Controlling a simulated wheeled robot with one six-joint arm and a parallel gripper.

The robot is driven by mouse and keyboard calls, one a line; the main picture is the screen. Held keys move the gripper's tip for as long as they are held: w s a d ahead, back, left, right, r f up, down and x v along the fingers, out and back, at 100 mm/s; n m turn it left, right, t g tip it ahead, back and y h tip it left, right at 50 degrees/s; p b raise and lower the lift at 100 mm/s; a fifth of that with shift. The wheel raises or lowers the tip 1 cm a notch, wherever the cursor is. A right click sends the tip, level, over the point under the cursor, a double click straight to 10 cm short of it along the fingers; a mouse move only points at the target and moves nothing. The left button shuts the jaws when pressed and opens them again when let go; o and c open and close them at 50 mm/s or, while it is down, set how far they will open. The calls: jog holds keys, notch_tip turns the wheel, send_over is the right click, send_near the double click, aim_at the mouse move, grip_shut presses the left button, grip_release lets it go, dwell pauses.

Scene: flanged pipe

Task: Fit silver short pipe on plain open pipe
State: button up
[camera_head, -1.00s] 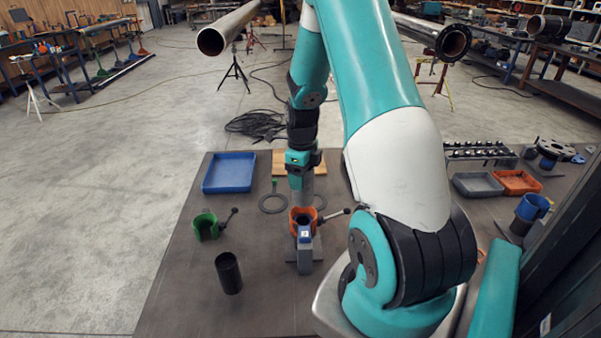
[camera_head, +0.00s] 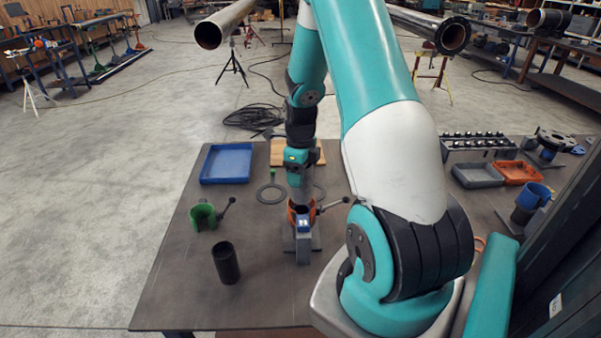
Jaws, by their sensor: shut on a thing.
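My gripper (camera_head: 299,170) points straight down over the table. It is shut on a silver-grey cylindrical piece, which I take to be the silver short pipe (camera_head: 300,190); its fingers and the piece are hard to tell apart. The lower end of this piece is at the orange cup-shaped holder (camera_head: 292,215); how far it is inside the holder is hidden. The plain open pipe (camera_head: 222,24) is a long silver tube at the top left, its open end facing me. My gripper is well below and apart from it.
A green holder (camera_head: 203,217), black tube (camera_head: 226,262) and blue tray (camera_head: 227,163) stand left. A flanged pipe (camera_head: 452,36) is at the upper right.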

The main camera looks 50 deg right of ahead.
aim_at(303, 195)
jog(key=shift+f, duration=0.1)
dwell(0.3)
jog(key=shift+f+b, duration=1.25)
jog(key=shift+f, duration=0.35)
jog(key=shift+f+b, duration=0.3)
jog(key=shift+f, duration=0.15)
jog(key=o, duration=1.2)
